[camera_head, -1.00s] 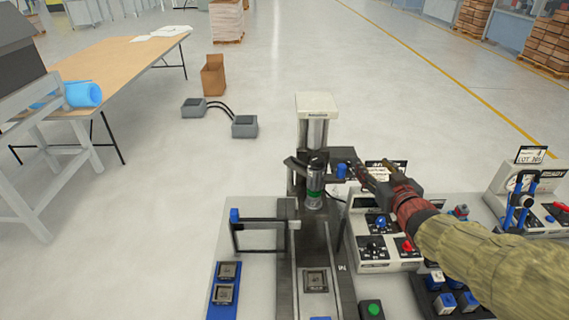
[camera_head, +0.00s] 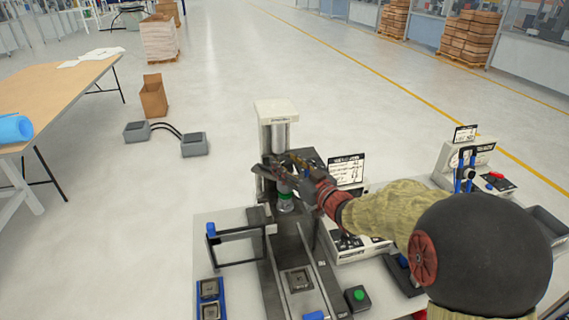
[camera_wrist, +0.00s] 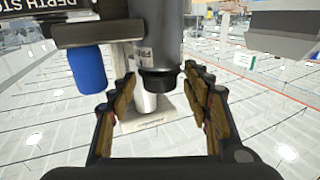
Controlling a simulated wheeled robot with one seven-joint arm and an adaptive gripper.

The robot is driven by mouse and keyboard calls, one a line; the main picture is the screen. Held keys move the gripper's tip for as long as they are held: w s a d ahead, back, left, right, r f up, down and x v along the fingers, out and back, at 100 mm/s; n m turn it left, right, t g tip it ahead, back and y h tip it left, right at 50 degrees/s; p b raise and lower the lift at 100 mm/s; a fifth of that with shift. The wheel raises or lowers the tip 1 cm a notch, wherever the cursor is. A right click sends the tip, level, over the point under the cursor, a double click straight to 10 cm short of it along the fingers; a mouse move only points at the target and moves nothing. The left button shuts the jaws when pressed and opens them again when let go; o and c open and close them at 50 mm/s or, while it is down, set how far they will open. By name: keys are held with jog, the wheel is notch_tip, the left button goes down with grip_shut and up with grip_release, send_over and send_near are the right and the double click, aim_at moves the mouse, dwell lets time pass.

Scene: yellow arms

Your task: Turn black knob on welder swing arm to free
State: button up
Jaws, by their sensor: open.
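The welder (camera_head: 277,108) stands on the bench in the head view, a column with a white top cap. Its grey cylinder with a green band (camera_head: 285,203) hangs at the front, partly hidden behind my gripper (camera_head: 286,163). In the wrist view the grey cylinder (camera_wrist: 158,35) ends in a black round part (camera_wrist: 160,82), which may be the black knob. My gripper (camera_wrist: 160,76) is open, with one finger on each side of that black part. Contact cannot be told. A blue knob (camera_wrist: 88,69) sits to the left, below a "DEPTH STOP" label.
A blue-tipped side arm (camera_head: 238,233) stands left of the welder. A control box with a sign (camera_head: 346,170) and a green button box (camera_head: 358,297) are to the right. Another device (camera_head: 466,165) stands farther right. A wooden table (camera_head: 70,90) is at the left.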

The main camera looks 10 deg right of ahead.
jog(key=shift+w+a, duration=0.2)
jog(key=shift+w, duration=0.25)
jog(key=shift+c, duration=0.2)
jog(key=c, duration=1.1)
jog(key=shift+c, duration=0.3)
